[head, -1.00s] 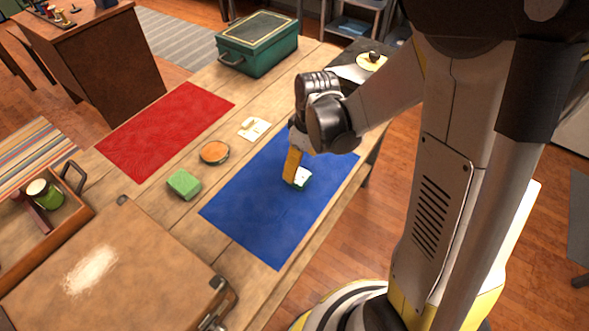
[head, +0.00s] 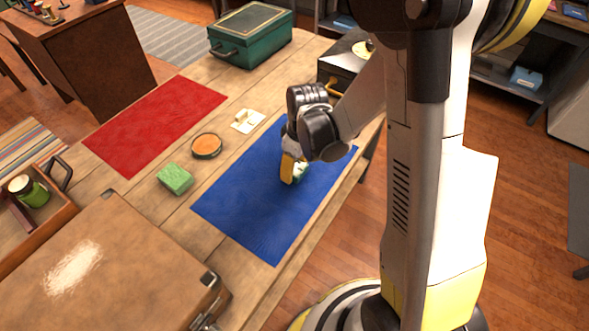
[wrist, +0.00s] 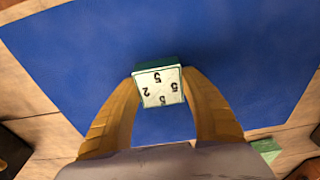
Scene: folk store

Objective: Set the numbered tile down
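The numbered tile (wrist: 160,87) has a white face with black digits and a green edge. In the wrist view it sits between the two yellow fingers of my gripper (wrist: 161,80), which touch its sides. In the head view my gripper (head: 289,172) points down over the blue mat (head: 238,218). Only a small part of the tile (head: 302,171) shows there, beside the finger, low at the mat. I cannot tell whether its underside touches the mat.
A green block (head: 174,179), a round orange-topped tin (head: 207,146) and a small cream plate (head: 248,121) stand left of the blue mat. A red mat (head: 155,125) lies farther left. A green box (head: 250,38) stands at the back, a wooden case (head: 110,265) in front.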

